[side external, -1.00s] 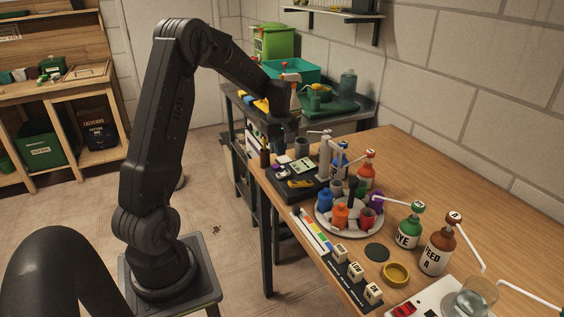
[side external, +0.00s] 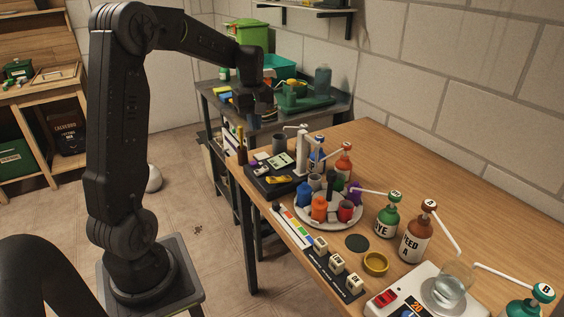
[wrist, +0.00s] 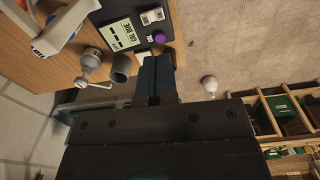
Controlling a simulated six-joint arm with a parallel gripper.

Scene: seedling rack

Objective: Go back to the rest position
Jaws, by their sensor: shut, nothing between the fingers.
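My gripper (side external: 255,108) is shut and empty. It hangs fingers down in the air beyond the far left end of the wooden table, in front of the dark side bench. In the wrist view its closed fingers (wrist: 156,78) show in the middle, with the black pad and a grey cup (wrist: 121,68) just beyond them. My arm stands nearly upright on its base, with the upper link reaching right. No part of it touches the table things in the side view.
On the wooden table (side external: 450,165) stand a round white carousel (side external: 330,220) of coloured pots, a green bottle (side external: 387,221), a brown bottle (side external: 416,238) and a yellow ring (side external: 376,262). A dark side bench (side external: 215,88) stands behind.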

